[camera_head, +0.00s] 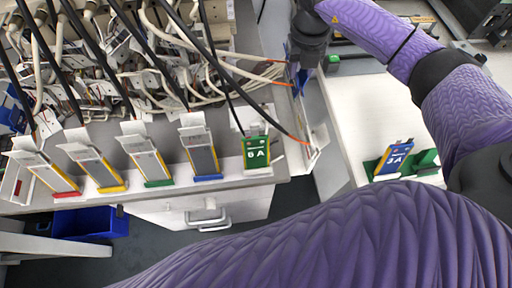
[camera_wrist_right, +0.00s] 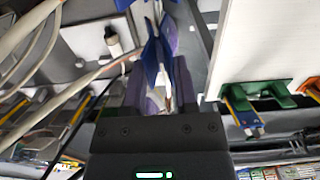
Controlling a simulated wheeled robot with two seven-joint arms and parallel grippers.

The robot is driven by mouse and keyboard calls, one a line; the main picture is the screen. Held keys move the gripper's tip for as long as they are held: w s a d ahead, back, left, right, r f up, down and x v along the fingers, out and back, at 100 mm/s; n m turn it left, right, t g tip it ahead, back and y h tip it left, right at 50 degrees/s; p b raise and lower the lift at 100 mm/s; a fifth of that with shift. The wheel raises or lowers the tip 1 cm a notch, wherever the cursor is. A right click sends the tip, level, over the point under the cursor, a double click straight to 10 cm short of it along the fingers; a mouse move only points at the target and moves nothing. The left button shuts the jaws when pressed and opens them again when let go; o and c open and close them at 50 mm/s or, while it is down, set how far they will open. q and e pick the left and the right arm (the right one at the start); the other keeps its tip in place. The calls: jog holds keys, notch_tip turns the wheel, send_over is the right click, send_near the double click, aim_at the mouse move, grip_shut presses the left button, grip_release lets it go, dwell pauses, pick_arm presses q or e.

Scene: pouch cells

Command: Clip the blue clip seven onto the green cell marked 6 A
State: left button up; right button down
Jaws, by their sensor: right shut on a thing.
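My right gripper (camera_head: 301,60) is above and to the right of this cell, near the bench's right edge. In the right wrist view the gripper (camera_wrist_right: 152,88) is shut on a blue clip (camera_wrist_right: 150,65). Little of the clip shows in the head view, and its number cannot be read. The clip is apart from the green cell. My left gripper is in neither view.
Several pouch cells, such as the blue-footed one (camera_head: 200,148), stand left of the green cell. Cables (camera_head: 170,75) crowd behind them. A blue-labelled cell (camera_head: 395,158) sits in a green holder (camera_head: 428,163) on the white surface (camera_head: 352,120) at right. A blue bin (camera_head: 90,222) is below.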

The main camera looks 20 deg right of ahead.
jog(key=shift+r+p, duration=1.6)
jog(key=shift+r, duration=0.5)
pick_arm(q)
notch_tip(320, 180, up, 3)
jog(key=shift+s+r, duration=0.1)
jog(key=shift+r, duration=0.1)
pick_arm(e)
jog(key=shift+f, duration=0.1)
pick_arm(q)
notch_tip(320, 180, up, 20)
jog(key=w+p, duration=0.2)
jog(key=p, duration=1.8)
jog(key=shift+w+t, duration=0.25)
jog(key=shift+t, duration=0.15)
pick_arm(e)
jog(key=s+a+r+m+g, duration=0.1)
jog(key=s+a+r+m, duration=0.1)
jog(key=a+m, duration=0.5)
jog(key=s+a+r+m+g, duration=0.2)
jog(key=s+a+m, duration=0.3)
jog(key=m, duration=0.6)
jog(key=shift+s+a+r+y, duration=0.25)
jog(key=shift+a+r+y, duration=0.2)
jog(key=shift+a, duration=0.45)
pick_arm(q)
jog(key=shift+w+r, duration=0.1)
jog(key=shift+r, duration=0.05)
pick_arm(e)
jog(key=shift+r, duration=0.1)
